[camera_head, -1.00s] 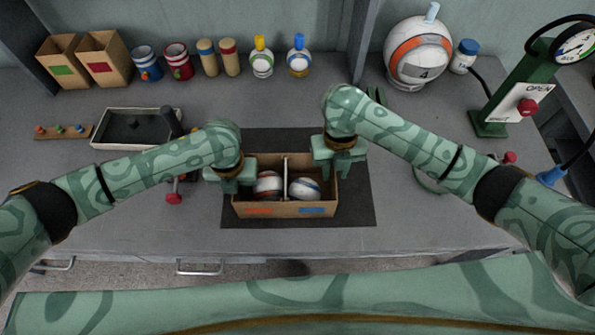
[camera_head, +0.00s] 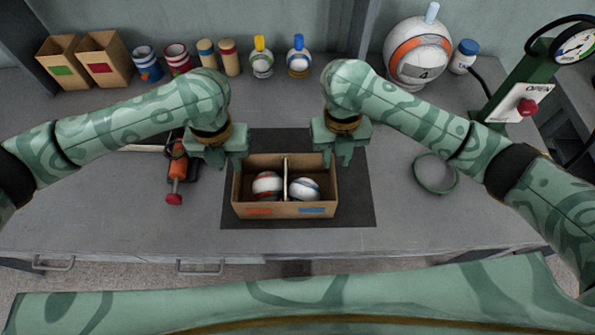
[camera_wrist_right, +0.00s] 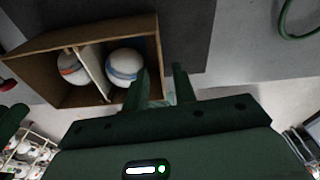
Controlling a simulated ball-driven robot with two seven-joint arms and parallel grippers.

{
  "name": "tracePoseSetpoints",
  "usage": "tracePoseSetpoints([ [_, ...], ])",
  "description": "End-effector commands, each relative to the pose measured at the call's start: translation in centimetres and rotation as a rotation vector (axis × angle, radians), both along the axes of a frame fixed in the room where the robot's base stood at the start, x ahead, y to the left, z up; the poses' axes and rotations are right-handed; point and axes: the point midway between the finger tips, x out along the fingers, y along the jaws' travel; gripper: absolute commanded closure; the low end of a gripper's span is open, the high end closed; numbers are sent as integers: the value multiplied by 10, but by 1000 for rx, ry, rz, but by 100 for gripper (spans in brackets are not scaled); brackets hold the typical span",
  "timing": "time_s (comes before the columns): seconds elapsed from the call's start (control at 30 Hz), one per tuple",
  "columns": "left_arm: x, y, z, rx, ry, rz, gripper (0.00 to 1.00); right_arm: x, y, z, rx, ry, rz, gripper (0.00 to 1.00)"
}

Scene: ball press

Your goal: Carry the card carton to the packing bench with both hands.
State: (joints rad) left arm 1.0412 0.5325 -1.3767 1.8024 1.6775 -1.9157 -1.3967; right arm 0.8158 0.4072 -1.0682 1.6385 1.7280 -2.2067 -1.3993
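The card carton (camera_head: 284,210) is brown and open-topped, with an orange and a blue label on its front. A divider (camera_head: 286,178) splits it, with one ball (camera_head: 267,187) in the left compartment and one ball (camera_head: 304,189) in the right. It rests on a dark mat (camera_head: 355,205). My left gripper (camera_head: 230,167) is open and empty above and beside the carton's left end. My right gripper (camera_head: 337,161) is open near the right end; in the right wrist view its fingers (camera_wrist_right: 162,85) stand apart by the carton's corner. I cannot tell whether they straddle its wall.
Boxes, cans and bottles line the back wall. A large ball (camera_head: 418,52) and a gauge stand (camera_head: 515,92) are at the back right.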

Motion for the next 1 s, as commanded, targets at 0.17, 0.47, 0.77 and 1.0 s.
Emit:
tracePoseSetpoints([
  [0.17, 0, 0, 0, 0, 0, 0, 74, 6, -1, 41, -2, -5, 1, 73],
  [0.47, 0, 0, 0, -1, 0, 0, 74, 8, 0, 69, -2, 0, 0, 73],
  [0.77, 0, 0, 0, -1, 0, 0, 74, 8, 0, 69, -1, 1, 0, 73],
  [1.0, 0, 0, 0, -1, 0, 0, 74, 8, 0, 69, -1, 1, 0, 73],
])
